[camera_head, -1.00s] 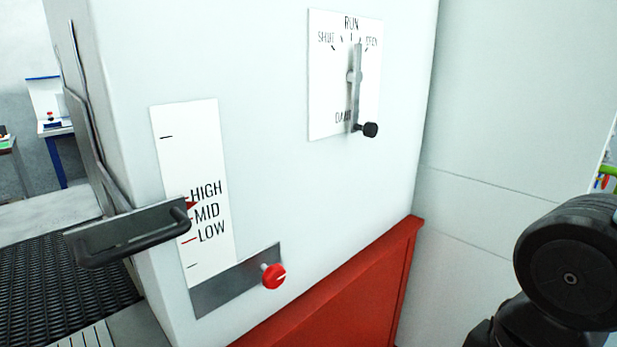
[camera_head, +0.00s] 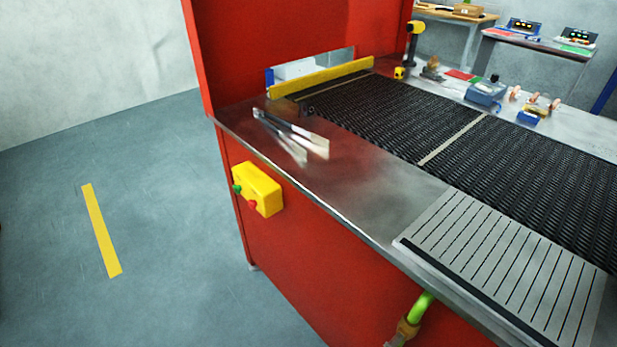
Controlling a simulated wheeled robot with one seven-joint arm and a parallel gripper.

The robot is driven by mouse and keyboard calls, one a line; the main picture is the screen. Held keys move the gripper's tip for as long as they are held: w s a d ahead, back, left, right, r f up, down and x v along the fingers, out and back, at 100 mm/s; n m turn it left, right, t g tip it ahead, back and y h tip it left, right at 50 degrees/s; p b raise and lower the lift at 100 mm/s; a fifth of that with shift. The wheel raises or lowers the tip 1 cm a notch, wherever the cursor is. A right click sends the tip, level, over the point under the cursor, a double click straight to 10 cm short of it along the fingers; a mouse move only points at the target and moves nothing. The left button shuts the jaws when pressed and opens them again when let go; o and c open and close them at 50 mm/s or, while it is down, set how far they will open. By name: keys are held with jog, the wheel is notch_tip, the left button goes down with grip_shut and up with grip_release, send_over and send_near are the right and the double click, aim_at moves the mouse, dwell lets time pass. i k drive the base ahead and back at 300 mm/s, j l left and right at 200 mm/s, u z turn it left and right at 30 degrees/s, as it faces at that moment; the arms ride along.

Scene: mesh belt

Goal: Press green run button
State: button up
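A yellow control box (camera_head: 260,188) is fixed to the red side panel of the belt machine, left of the picture's middle. A green button (camera_head: 237,188) sticks out on its left, and a red button (camera_head: 253,205) sits just right of and below it. Neither button is covered by anything. My gripper does not show in the head view.
The black mesh belt (camera_head: 390,115) runs along the metal top, with a slotted plate (camera_head: 510,265) at its near end. Tongs (camera_head: 290,135) lie on the metal edge. A green-and-brown pipe (camera_head: 412,318) juts from the lower front. Open floor (camera_head: 160,250) lies left, with a yellow strip (camera_head: 102,232).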

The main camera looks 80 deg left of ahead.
aim_at(238, 188)
jog(key=u, duration=2.75)
